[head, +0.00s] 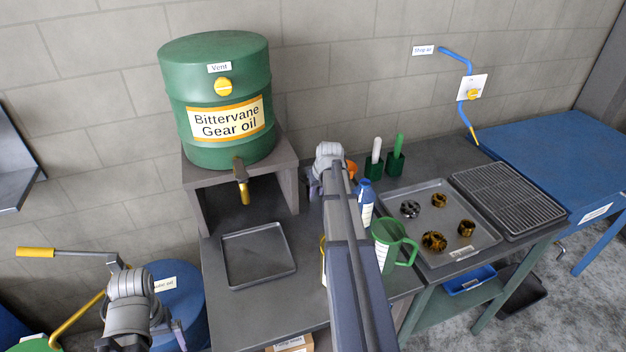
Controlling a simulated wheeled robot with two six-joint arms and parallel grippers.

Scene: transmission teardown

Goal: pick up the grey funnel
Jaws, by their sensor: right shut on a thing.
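My right arm reaches up through the middle of the head view to the bench. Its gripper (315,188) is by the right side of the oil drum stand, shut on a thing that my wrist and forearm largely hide. I cannot make out a grey funnel for certain; the held thing's shape and colour do not show clearly. An orange thing (351,168) shows just right of my wrist, partly hidden. My left gripper (150,342) is low at the left, partly cut off by the frame's lower edge, in front of a blue drum (180,300).
A blue bench (560,150) stands at right.

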